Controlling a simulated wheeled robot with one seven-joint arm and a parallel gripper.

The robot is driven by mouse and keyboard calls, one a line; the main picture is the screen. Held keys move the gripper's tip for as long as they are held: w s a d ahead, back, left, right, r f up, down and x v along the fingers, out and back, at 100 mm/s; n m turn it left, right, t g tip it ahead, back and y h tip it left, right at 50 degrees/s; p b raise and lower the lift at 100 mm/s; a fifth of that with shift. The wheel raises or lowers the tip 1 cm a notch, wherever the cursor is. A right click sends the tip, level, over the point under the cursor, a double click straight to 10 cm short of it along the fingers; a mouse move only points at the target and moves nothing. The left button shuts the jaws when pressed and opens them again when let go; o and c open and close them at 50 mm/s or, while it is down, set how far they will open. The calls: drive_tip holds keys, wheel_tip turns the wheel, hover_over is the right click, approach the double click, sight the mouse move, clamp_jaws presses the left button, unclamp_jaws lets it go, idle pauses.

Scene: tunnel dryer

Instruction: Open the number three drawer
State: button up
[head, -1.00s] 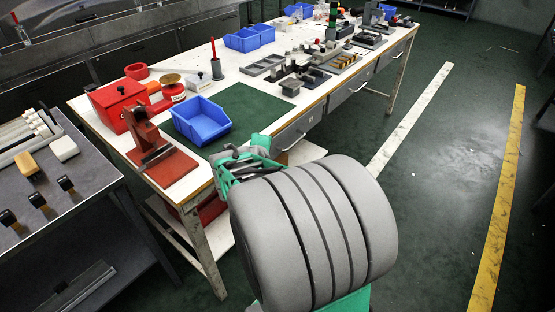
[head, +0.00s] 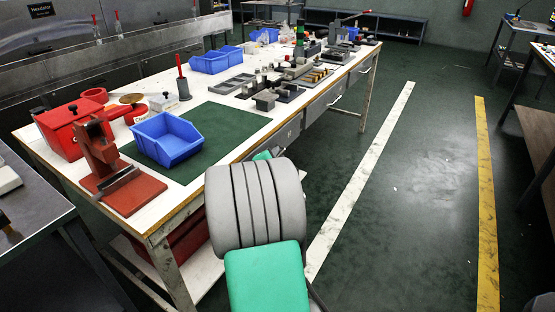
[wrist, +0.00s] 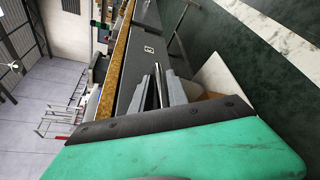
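The workbench has a row of grey drawers under its front edge. The nearest drawer (head: 284,134) is partly hidden by my arm. A middle drawer (head: 322,104) and a far drawer (head: 362,72) have light bar handles, and all three look shut. In the wrist view, a drawer front (wrist: 146,42) with a small label fills the middle; its number is too small to read. My gripper (wrist: 162,90) is close to this front, with a shiny metal strip beside its fingers. I cannot tell whether it holds a handle.
On the white bench top (head: 222,113) are a blue bin (head: 166,140), a red box (head: 66,132), a red-based press (head: 118,185) and a green mat (head: 225,120). A dark side table (head: 32,205) is at left. The floor (head: 400,180) to the right is clear.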

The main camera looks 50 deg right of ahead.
drive_tip(key=shift+c, duration=0.3)
clamp_jaws()
idle(1.1)
